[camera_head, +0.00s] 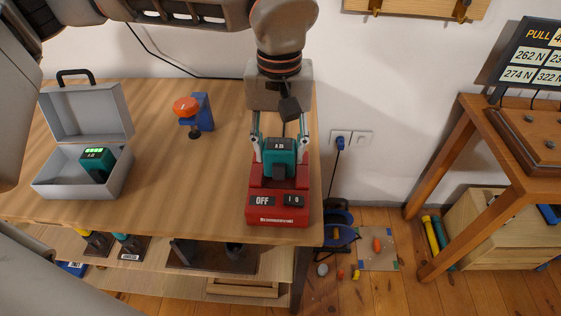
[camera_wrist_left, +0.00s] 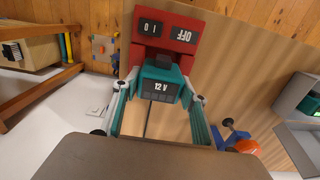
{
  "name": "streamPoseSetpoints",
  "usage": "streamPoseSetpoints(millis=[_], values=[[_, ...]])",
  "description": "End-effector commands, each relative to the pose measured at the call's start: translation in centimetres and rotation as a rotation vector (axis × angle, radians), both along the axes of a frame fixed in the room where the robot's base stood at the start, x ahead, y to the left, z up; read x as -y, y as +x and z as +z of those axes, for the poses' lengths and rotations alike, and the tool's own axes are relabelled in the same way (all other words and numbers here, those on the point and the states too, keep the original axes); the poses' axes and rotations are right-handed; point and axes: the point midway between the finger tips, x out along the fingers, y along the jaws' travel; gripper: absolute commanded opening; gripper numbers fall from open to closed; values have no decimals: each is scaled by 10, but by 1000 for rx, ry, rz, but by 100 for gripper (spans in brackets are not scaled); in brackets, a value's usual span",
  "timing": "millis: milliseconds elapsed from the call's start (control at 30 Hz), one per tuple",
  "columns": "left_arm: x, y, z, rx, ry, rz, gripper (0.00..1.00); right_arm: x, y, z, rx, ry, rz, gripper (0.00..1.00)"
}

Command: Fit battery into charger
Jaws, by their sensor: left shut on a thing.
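A teal and black battery (camera_head: 279,152) is between the two fingers of my left gripper (camera_head: 279,143), which is shut on it. The battery is at the back part of the red charger (camera_head: 278,207), which shows an OFF label and a switch. In the left wrist view the battery (camera_wrist_left: 159,84) reads 12 V and meets the charger (camera_wrist_left: 168,32); my left gripper (camera_wrist_left: 160,95) has a finger on each side. I cannot tell whether the battery is fully seated. A second teal battery (camera_head: 97,164) with lit green bars sits in the open grey case (camera_head: 108,187). My right gripper is not in view.
The charger stands near the right front edge of the wooden table (camera_head: 180,215). An orange-knobbed blue device (camera_head: 203,110) stands left of it. The table's middle is clear. A wall socket (camera_head: 362,138) is to the right.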

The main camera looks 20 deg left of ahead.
Motion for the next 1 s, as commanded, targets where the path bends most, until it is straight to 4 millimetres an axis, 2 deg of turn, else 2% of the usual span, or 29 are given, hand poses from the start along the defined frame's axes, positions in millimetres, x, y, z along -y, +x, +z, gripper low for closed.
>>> streamPoseSetpoints(millis=[133, 367, 600, 1000], values=[[0, 0, -11, -1, -1, 0, 15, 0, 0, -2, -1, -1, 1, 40], [0, 0, -42, -1, -1, -1, 15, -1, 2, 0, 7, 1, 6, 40], [0, 0, -42, 3, -1, 0, 15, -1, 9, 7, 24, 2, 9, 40], [0, -1, -54, -2, 0, -1, 15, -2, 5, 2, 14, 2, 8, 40]])
